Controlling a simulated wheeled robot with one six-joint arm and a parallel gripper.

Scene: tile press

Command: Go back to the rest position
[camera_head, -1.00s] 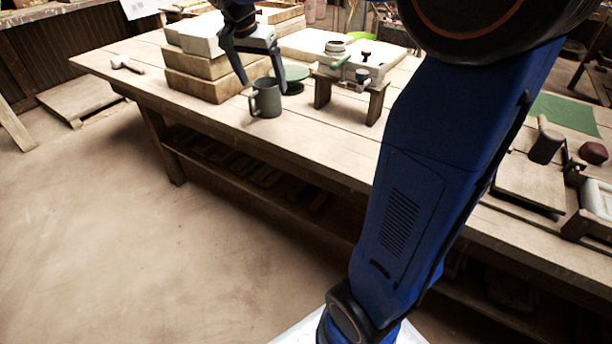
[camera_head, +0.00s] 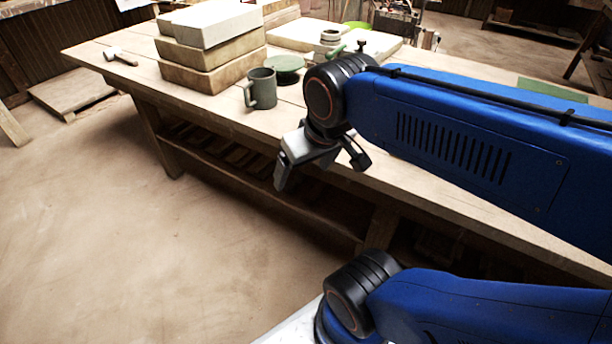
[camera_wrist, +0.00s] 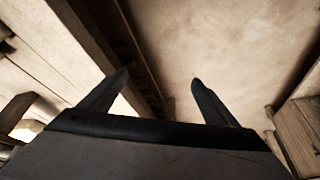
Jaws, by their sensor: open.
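My gripper (camera_head: 318,172) is open and empty in the head view, in front of the workbench's near edge and pointing downward. In the wrist view its two fingers (camera_wrist: 158,82) stand apart with nothing between them, with the floor and the bench edge beyond. The wooden workbench (camera_head: 215,110) runs across the head view. A grey-green mug (camera_head: 264,90) stands upright on it, to the left of my gripper and apart from it. My arm hides much of the bench's right part and most of the press.
A small hammer-like tool (camera_head: 120,56) lies at the far left. A wooden pallet (camera_head: 70,92) lies on the floor. The floor (camera_head: 150,260) in front is clear.

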